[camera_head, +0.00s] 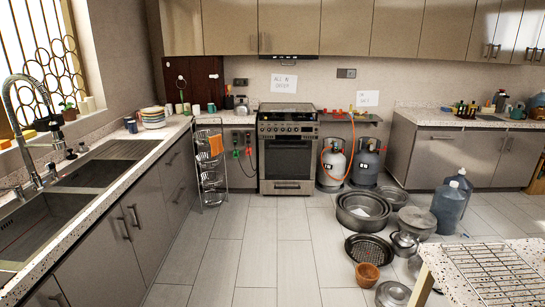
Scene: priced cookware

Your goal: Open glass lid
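The stove (288,152) stands against the back wall, straight ahead and across the floor. It has a row of knobs, an oven door with a dark window and a lower drawer. A flat dark panel (289,107) lies level on its top, which looks like the glass lid lying shut, but it is too small to tell for sure. Neither of my grippers is in view.
Tiled floor (262,240) is clear up to the stove. Gas cylinders (333,163), several metal pots (362,212), a clay pot (367,275) and water jugs (449,207) stand to the right. A wire rack (209,170) and sink counter (110,165) are left. A table (465,262) is front right.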

